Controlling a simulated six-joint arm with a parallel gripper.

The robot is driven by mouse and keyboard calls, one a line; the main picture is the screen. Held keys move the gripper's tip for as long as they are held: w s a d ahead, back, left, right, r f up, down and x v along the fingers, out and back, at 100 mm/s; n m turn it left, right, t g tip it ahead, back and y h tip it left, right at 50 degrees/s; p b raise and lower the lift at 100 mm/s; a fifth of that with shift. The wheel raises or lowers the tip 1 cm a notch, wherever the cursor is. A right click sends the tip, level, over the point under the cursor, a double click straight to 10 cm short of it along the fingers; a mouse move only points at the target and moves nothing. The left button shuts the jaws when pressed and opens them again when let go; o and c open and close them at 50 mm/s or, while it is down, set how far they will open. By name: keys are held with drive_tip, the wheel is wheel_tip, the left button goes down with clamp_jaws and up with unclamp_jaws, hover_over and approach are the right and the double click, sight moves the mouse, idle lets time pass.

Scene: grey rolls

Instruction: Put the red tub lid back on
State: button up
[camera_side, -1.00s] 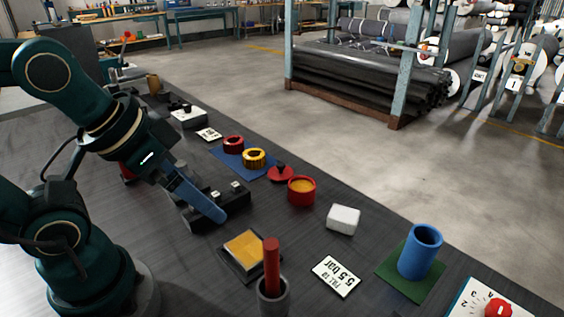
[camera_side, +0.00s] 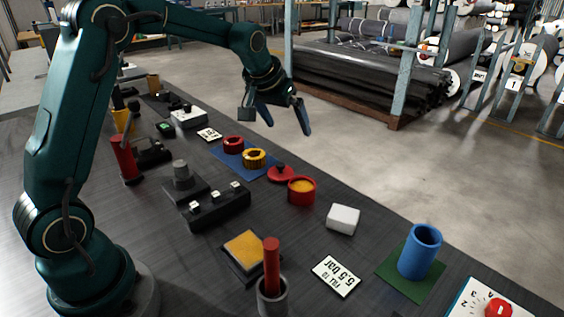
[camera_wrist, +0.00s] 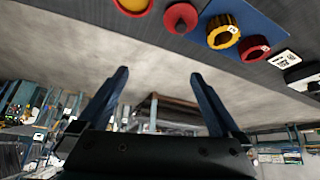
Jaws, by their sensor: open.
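The red tub (camera_side: 301,191) stands open on the dark bench in the side view, with yellow-orange contents showing. Its red lid (camera_side: 281,173), with a dark knob, lies on the bench beside the tub, to its upper left. In the wrist view the lid (camera_wrist: 181,17) and part of the tub (camera_wrist: 133,5) show at the top edge. My gripper (camera_side: 287,131) is open and empty, raised above and beyond the lid, near the bench's far edge. In the wrist view its fingers (camera_wrist: 158,75) are spread apart with nothing between them.
A blue mat (camera_side: 226,153) with a red ring (camera_side: 233,143) and a yellow ring (camera_side: 254,158) lies left of the lid. A white block (camera_side: 343,219) sits right of the tub. A blue cup (camera_side: 420,251) stands on a green mat. A switch box (camera_side: 218,207) is nearer.

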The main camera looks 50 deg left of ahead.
drive_tip(key=g, duration=0.2)
approach(281, 164)
drive_tip(key=shift+n, duration=0.4)
drive_tip(key=x, duration=0.5)
drive_tip(key=shift+f, duration=0.25)
drive_tip(key=shift+x, duration=2.3)
drive_tip(key=c, duration=1.2)
drive_tip(key=shift+o, duration=0.2)
drive_tip(key=shift+r, duration=0.1)
